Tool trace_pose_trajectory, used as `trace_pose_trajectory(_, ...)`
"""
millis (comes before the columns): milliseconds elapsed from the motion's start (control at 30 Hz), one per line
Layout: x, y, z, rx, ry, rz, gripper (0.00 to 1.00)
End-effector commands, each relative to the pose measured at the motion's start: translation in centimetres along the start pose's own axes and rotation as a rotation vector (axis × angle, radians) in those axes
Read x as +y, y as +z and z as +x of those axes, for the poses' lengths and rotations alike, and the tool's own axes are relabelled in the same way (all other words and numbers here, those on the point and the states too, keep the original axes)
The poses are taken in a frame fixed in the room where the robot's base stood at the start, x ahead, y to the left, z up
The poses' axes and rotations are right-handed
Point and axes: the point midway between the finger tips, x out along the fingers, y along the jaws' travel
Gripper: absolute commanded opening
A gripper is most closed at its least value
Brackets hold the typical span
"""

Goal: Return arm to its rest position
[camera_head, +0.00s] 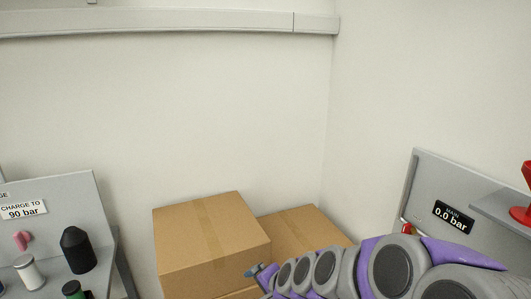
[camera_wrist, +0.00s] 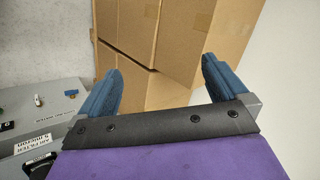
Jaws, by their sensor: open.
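My gripper (camera_wrist: 160,92) shows in the wrist view with its two blue fingers spread wide apart and nothing between them. Cardboard boxes lie beyond the fingers in that view. In the head view my purple and grey arm stretches in from the lower right toward the middle. Its far end, with a small blue part of the gripper (camera_head: 262,272), is in front of the cardboard boxes. The fingertips are too small there to make out well.
Cardboard boxes (camera_head: 212,235) are stacked in the corner, with another box (camera_head: 305,228) beside them. A grey panel (camera_head: 75,192) reading "90 bar" stands left, with a black bottle (camera_head: 78,250) and a white container (camera_head: 28,272). A gauge display (camera_head: 453,216) reads 0.0 bar at right.

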Motion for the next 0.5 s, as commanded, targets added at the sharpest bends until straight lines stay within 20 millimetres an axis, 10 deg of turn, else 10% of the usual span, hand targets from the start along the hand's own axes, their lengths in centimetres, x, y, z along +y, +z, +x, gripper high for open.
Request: trace_pose_trajectory(500, 16.4, 9.4, -18.9, -0.377, 0.503, -0.619, 1.00)
